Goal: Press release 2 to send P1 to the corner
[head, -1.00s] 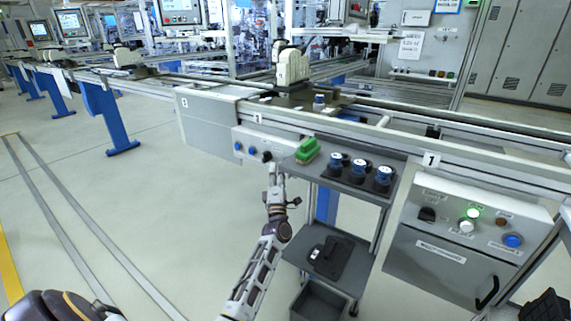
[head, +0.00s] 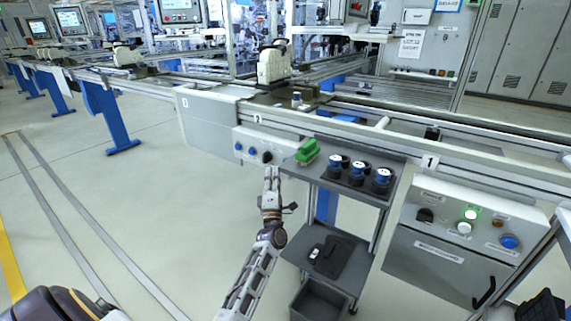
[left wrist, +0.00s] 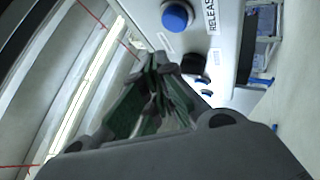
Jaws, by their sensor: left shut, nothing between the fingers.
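The grey control box of station 2 (head: 262,143) hangs on the line's front rail below the label 2 (head: 257,118). It carries small blue buttons (head: 238,146) and a dark knob. In the left wrist view, a large blue button (left wrist: 177,16) sits beside a RELEASE label (left wrist: 212,15), with a black knob (left wrist: 193,65) beyond. My left gripper (head: 271,169) is shut and empty just below the box; its fingers also show in the left wrist view (left wrist: 158,72). I cannot tell whether they touch it. A pallet with a cream-and-black part (head: 274,65) is on the line behind; its name is unreadable.
A grey cart (head: 330,170) with a green brush (head: 307,152) and several blue-and-black pieces (head: 357,172) stands right of the gripper. The station 1 box (head: 470,225) has a lit green lamp. Floor to the left is clear.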

